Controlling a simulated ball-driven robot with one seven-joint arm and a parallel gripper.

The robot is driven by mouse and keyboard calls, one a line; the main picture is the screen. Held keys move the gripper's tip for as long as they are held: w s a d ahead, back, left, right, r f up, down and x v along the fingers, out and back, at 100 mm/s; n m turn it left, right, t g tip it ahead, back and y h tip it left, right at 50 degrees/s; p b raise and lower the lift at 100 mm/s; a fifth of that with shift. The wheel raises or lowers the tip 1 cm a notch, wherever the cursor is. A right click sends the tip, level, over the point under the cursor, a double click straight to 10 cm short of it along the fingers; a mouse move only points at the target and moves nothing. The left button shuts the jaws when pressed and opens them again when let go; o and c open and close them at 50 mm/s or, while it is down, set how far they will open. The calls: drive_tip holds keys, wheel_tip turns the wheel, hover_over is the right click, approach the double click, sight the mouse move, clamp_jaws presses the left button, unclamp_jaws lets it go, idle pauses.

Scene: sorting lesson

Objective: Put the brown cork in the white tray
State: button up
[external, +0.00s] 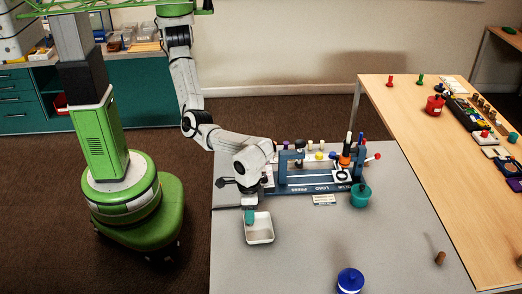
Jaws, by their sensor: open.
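The brown cork (440,258) stands on the grey table near its right side, well away from my gripper. The white tray (259,240) sits on the grey table at the left. My gripper (250,206) points down at the back left edge of the tray, and its jaws are open. A small teal piece (249,217) shows just below the gripper at the tray's back left corner. I cannot tell whether it touches the jaws or the tray floor.
A blue press rig (318,188) with several coloured pegs stands behind the tray. A teal pot (360,195) and a blue pot (350,281) stand on the grey table (300,255). A wooden table (420,150) at the right holds many small items.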

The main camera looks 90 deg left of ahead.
wheel_tip(320, 180, up, 11)
drive_tip(key=p, duration=0.4)
drive_tip(key=shift+f, duration=0.1)
idle(0.3)
